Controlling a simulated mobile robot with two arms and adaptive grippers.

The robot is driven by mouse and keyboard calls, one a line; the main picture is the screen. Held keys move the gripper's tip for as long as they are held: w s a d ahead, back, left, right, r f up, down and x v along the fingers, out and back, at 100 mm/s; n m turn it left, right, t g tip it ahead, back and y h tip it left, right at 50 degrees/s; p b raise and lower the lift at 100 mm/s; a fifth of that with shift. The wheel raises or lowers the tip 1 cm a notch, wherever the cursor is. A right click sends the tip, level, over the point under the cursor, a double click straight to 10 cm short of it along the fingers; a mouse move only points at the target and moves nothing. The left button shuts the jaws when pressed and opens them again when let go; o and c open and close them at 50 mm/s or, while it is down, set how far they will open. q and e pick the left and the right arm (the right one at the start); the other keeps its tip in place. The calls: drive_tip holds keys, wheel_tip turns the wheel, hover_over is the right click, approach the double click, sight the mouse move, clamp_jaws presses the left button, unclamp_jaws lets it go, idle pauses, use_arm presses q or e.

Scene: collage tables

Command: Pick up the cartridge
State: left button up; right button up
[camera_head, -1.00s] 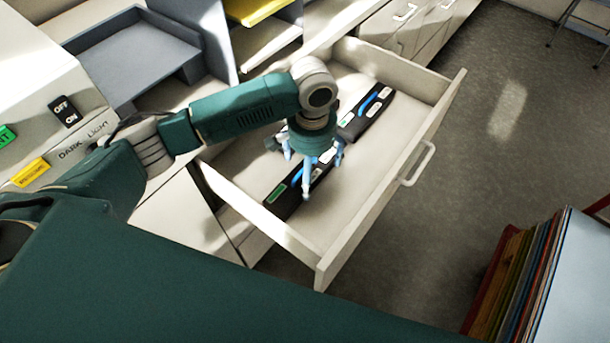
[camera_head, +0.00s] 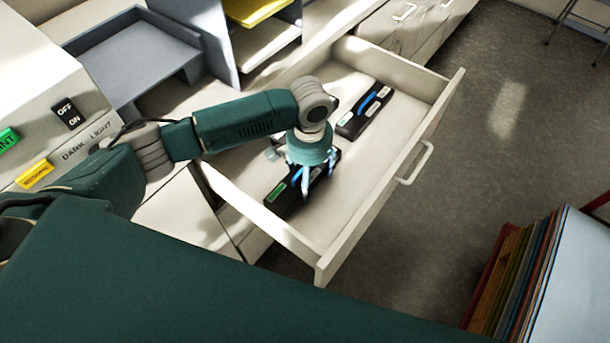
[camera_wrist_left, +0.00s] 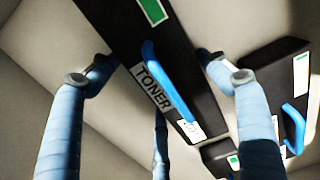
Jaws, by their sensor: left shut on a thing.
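A black toner cartridge (camera_head: 279,198) with a blue handle and a green label lies in the open drawer, in its near part. My left gripper (camera_head: 307,184) is over it, with its fingers down around it. In the left wrist view the cartridge (camera_wrist_left: 150,48) shows its TONER label and blue handle. The left gripper's fingers (camera_wrist_left: 157,72) are shut on its two long sides, with a third finger seen below. The cartridge appears to rest on the drawer floor. My right gripper is not in view.
A second black cartridge (camera_head: 365,110) lies farther back in the drawer (camera_head: 372,178); it also shows in the left wrist view (camera_wrist_left: 262,82). Another dark item is partly hidden behind my gripper. Drawer walls surround them. Upright folders (camera_head: 520,275) stand at the lower right.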

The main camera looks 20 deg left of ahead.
use_arm(q)
drive_tip(key=shift+r, duration=0.1)
drive_tip(key=shift+r, duration=0.55)
wheel_tip(320, 180, up, 19)
drive_tip(key=b, duration=0.1)
drive_tip(key=shift+f, duration=0.2)
